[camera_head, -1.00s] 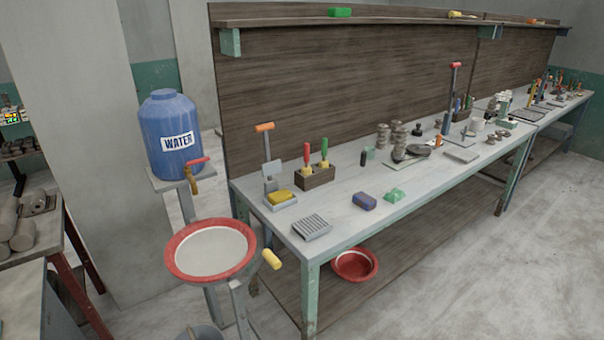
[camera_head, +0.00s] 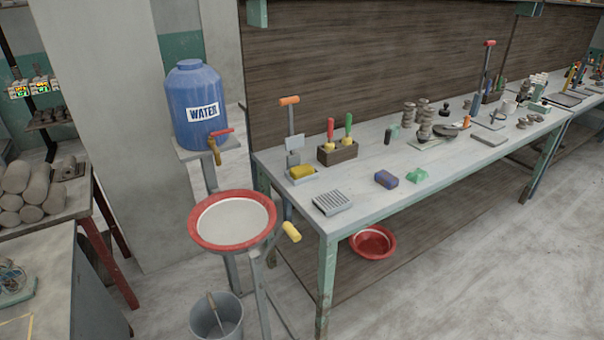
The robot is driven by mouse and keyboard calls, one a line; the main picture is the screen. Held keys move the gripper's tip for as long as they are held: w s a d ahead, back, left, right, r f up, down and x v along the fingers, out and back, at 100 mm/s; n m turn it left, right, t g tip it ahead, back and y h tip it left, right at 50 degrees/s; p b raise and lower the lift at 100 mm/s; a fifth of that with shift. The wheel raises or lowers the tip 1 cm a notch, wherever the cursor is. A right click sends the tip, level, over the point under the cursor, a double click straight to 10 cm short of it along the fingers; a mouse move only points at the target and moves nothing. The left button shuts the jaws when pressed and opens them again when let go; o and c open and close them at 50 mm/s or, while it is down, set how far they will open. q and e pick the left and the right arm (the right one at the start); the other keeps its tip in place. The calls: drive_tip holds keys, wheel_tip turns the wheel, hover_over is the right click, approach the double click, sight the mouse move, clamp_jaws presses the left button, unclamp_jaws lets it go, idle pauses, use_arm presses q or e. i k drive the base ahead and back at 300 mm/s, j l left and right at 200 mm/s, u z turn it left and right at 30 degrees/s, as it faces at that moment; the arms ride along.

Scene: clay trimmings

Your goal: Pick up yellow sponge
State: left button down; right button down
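A yellow sponge (camera_head: 302,171) lies in a small grey tray (camera_head: 290,182) at the near left end of the long workbench (camera_head: 285,215). The tray has an upright post with an orange handle (camera_head: 290,100) at its back. Neither of my grippers is in view.
A blue water barrel (camera_head: 201,105) and a red-rimmed basin (camera_head: 232,220) stand left of the bench. A grey bucket (camera_head: 216,318) is on the floor. The right floor is clear.

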sight(300, 171)
drive_tip(key=i+l, duration=0.2)
drive_tip(key=l, duration=0.2)
drive_tip(key=i+l, duration=0.2)
drive_tip(key=l, duration=0.2)
drive_tip(key=i+l+u, duration=0.1)
drive_tip(key=l, duration=0.3)
drive_tip(key=i, duration=0.1)
